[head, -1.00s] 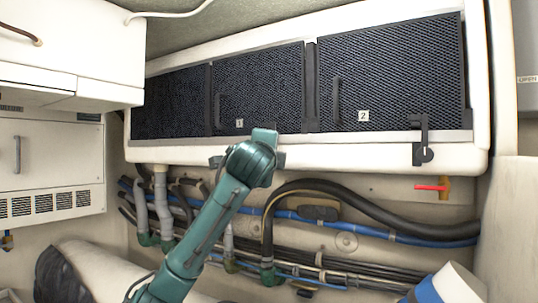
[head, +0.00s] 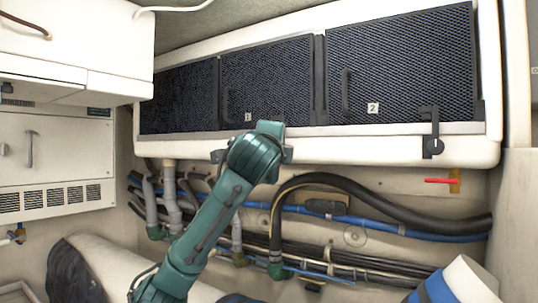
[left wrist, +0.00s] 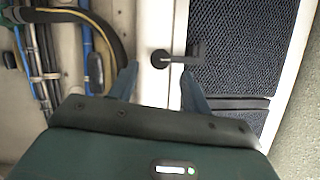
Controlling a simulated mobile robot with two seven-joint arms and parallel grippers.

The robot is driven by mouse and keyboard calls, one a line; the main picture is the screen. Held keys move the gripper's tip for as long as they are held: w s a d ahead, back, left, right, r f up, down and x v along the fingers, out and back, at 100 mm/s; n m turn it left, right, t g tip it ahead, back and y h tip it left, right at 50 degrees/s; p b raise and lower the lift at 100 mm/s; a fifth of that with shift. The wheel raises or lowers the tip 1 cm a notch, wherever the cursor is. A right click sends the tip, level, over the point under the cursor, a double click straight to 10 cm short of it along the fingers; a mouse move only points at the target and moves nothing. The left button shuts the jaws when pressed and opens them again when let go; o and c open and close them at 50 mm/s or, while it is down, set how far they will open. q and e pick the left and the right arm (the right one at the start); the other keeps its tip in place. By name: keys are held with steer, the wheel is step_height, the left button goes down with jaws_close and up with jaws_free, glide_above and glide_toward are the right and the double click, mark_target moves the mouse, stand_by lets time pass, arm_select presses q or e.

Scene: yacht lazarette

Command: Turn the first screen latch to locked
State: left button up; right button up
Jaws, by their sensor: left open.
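The first screen (head: 270,75) is a dark mesh panel with a "1" label. Its latch (left wrist: 162,58) shows in the left wrist view as a black round knob with a lever lying across onto the screen's edge, which is upward on the wall. My left gripper (left wrist: 160,74) is open, with one blue-grey finger on each side of the latch. The knob appears just beyond the fingertips; I cannot tell the remaining distance or any contact. In the head view my teal left wrist hides this latch and the fingers. My right gripper is not in view.
The second screen (head: 400,65) has its own black latch (head: 433,146) at its lower right, lever up. Below the white ledge run a black hose (head: 370,190) and blue lines. A red-handled valve (head: 440,181) is at right. A white cabinet (head: 75,50) stands at left.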

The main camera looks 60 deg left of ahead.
arm_select(q)
steer(key=v, duration=0.9)
steer(key=shift+s+d, duration=0.2)
steer(key=shift+s, duration=0.05)
